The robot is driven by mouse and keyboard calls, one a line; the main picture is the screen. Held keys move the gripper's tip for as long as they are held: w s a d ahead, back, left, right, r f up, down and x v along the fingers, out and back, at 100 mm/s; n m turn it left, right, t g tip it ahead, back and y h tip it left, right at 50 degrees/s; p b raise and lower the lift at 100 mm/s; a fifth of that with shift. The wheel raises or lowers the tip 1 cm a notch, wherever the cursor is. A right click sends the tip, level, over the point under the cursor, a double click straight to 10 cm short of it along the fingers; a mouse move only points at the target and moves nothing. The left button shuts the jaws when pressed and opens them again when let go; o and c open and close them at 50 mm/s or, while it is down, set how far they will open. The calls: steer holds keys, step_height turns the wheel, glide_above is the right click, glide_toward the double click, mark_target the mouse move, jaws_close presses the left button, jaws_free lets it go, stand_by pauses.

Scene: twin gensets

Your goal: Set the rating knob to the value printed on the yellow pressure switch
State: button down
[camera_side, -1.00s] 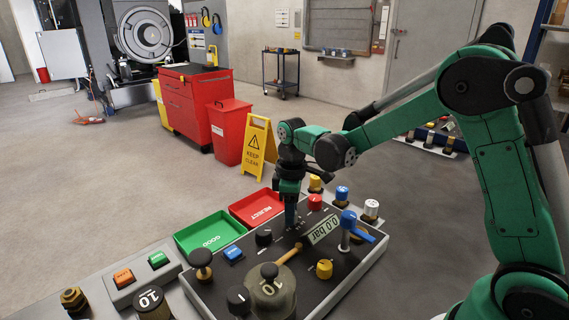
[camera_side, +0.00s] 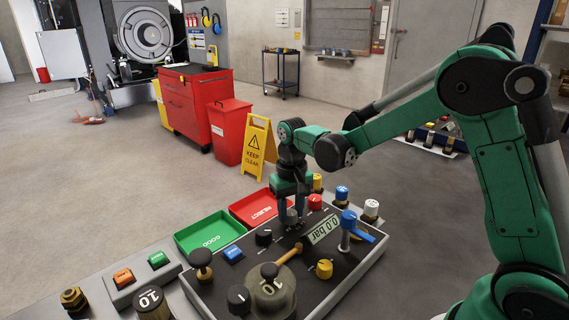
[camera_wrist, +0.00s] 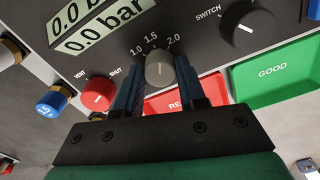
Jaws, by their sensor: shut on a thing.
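The grey rating knob (camera_wrist: 158,68) is on the dark panel in the wrist view, below the printed marks 1.0, 1.5 and 2.0. My gripper (camera_wrist: 158,80) has one finger on each side of it and is shut on it. In the side view my gripper (camera_side: 291,217) points down at the panel's far edge with the grey knob (camera_side: 291,214) between its fingers. I cannot tell exactly which mark the knob points to. A yellow-capped cylinder (camera_side: 317,182), seemingly the yellow pressure switch, stands just behind my gripper; its print is unreadable.
A red knob (camera_side: 314,202) and a 0.0 bar display (camera_side: 324,230) sit close to my gripper. Blue-capped (camera_side: 342,192) and white-capped (camera_side: 371,207) cylinders stand beyond the panel. The red REJECT tray (camera_side: 239,211) and green GOOD tray (camera_side: 187,241) lie to the left.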

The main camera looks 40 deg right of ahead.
mark_target(291, 212)
steer(key=m, duration=0.5)
steer(key=shift+m, duration=0.3)
stand_by(0.4)
steer(key=c, duration=0.5)
jaws_free()
steer(key=shift+r, duration=0.1)
steer(key=shift+r, duration=2.75)
